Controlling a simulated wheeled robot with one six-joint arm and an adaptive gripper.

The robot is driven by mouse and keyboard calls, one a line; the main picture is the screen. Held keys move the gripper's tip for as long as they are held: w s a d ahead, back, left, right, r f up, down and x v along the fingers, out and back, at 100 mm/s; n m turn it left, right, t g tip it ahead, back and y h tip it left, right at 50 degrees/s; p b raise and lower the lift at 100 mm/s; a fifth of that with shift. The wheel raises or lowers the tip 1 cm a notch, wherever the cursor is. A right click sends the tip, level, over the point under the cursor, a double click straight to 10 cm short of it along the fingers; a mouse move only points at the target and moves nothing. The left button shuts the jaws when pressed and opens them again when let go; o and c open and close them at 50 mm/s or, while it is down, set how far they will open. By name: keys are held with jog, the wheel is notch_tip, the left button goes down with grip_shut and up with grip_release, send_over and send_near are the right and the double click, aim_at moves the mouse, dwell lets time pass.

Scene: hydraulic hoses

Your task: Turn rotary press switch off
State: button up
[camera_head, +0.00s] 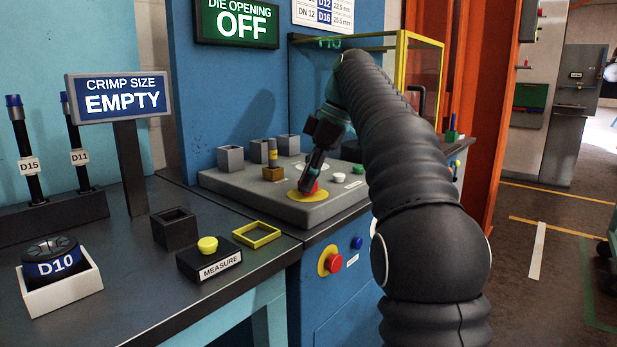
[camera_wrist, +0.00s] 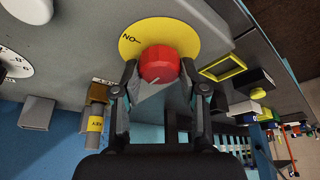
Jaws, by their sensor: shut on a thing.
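The red rotary press switch (camera_wrist: 160,63) sits on a yellow disc (camera_wrist: 186,39) in the wrist view, with a pale mark on its face and part of a label reading "ON" upside down on the disc. My gripper (camera_wrist: 160,77) has one finger on each side of the red knob and is shut on it. In the head view my gripper (camera_head: 308,186) points down at the yellow disc (camera_head: 299,196) on the grey panel (camera_head: 250,199). It hides most of the red knob (camera_head: 315,186).
A yellow-marked key piece (camera_head: 272,155) stands in a brown block beside the disc, near several grey square holders. White and green buttons (camera_head: 358,169) lie to the right. A red stop button (camera_head: 334,263) is on the blue front. A yellow-edged guard (camera_head: 402,70) stands behind my arm.

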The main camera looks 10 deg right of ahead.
dwell(0.3)
jog(key=o, duration=1.1)
jog(key=shift+a, duration=0.1)
jog(key=shift+o, duration=0.2)
jog(key=shift+d+r, duration=0.25)
jog(key=shift+r, duration=0.2)
jog(key=s+d, duration=0.3)
jog(key=d, duration=0.8)
jog(key=shift+d, duration=0.35)
jog(key=shift+s+r, duration=0.1)
